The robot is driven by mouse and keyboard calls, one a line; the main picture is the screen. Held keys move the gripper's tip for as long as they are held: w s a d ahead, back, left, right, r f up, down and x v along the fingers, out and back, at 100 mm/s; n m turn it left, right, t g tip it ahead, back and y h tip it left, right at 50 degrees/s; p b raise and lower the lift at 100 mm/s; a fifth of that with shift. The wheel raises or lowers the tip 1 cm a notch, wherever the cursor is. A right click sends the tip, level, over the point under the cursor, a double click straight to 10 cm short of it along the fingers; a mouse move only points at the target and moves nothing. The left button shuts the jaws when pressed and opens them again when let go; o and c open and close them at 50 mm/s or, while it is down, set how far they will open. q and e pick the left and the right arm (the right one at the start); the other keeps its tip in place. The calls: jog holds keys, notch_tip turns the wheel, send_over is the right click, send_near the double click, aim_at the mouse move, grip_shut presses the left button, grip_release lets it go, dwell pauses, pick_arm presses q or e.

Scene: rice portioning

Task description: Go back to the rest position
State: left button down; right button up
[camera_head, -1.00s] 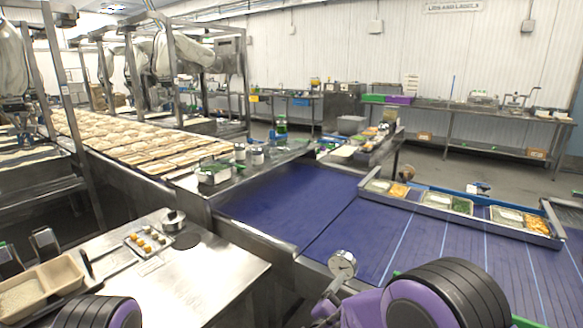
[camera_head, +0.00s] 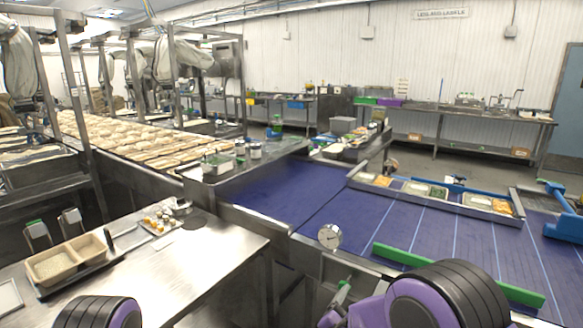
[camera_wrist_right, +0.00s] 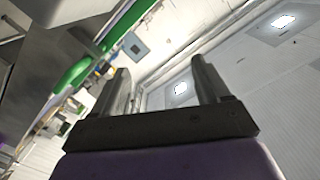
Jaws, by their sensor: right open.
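My right gripper (camera_head: 340,292) is low in the middle of the head view, beside the near edge of the blue conveyor. In the right wrist view my right gripper (camera_wrist_right: 158,78) shows two dark fingers spread apart with nothing between them. The purple and black right arm (camera_head: 440,297) fills the lower right of the head view. Part of my left arm (camera_head: 98,313) shows at the lower left; my left gripper is outside the picture.
The steel table (camera_head: 190,262) at left holds a two-part rice container (camera_head: 52,268) and a small tray (camera_head: 160,225). The blue conveyor (camera_head: 385,225) bears a long rack of food trays (camera_head: 440,200). A round gauge (camera_head: 330,237) and a green bar (camera_head: 455,275) lie near my right arm.

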jog(key=s+d+f+n+g+y, duration=0.25)
jog(key=s+d+f, duration=0.25)
jog(key=s+f, duration=0.4)
jog(key=s+d+f+n+g+y, duration=0.25)
jog(key=s+d+f, duration=0.35)
jog(key=f, duration=0.4)
jog(key=s+d+f+g+y, duration=0.1)
jog(key=s+d+f+g, duration=0.15)
jog(key=s, duration=0.85)
jog(key=s+d+f+g, duration=0.1)
jog(key=s+f+g, duration=0.25)
jog(key=s, duration=0.75)
pick_arm(q)
notch_tip(320, 180, down, 15)
jog(key=b, duration=1.5)
jog(key=shift+w+f, duration=0.15)
jog(key=shift+f, duration=0.05)
pick_arm(e)
notch_tip(320, 180, down, 15)
jog(key=shift+w+r+n+g, duration=0.2)
jog(key=shift+w+n+g, duration=0.1)
jog(key=shift+n, duration=0.1)
pick_arm(q)
jog(key=shift+a, duration=0.1)
pick_arm(e)
jog(key=shift+d, duration=0.1)
